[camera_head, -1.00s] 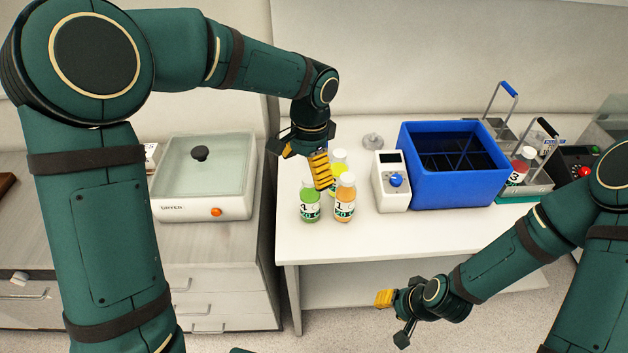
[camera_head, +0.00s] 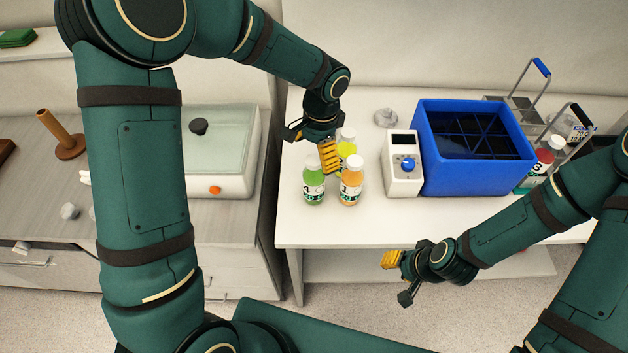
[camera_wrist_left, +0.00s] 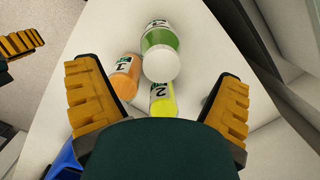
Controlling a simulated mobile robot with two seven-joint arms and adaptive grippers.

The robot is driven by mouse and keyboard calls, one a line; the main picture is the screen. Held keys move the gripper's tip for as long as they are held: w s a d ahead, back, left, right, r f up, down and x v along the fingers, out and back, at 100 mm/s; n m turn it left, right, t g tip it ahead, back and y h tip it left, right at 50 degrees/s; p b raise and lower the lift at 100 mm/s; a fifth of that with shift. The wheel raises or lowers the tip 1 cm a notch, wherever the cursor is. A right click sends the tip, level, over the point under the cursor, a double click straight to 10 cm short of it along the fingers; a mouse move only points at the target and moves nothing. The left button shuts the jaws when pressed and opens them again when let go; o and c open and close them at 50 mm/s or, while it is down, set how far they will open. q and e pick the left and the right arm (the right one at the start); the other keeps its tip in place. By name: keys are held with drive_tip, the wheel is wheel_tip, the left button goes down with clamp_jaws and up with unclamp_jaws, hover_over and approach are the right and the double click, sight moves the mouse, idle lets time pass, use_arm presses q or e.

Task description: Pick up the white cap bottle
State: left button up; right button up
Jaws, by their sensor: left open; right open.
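Three small bottles with white caps stand together on the white table: a green one (camera_head: 314,187), an orange one labelled 1 (camera_head: 350,183) and a yellow one (camera_head: 347,150) behind them. My left gripper (camera_head: 325,150) is open over this group and partly hides the yellow bottle. In the left wrist view, the green bottle (camera_wrist_left: 162,38) shows its white cap between the open fingers, with the orange bottle (camera_wrist_left: 125,80) and the yellow bottle labelled 2 (camera_wrist_left: 163,102) beside it. My right gripper (camera_head: 397,277) is open and empty in front of the table, away from the bottles.
A white device with a blue knob (camera_head: 402,172) and a blue bin (camera_head: 470,179) stand right of the bottles. A red bottle (camera_head: 542,160) is in a rack farther right. A glass-lidded dryer (camera_head: 232,183) is on the left counter. The table front is clear.

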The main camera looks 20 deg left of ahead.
sight(314, 160)
use_arm(q)
drive_tip(key=shift+a+f, duration=0.2)
drive_tip(key=shift+f, duration=2.45)
drive_tip(key=shift+s, duration=0.1)
drive_tip(key=c, duration=1.5)
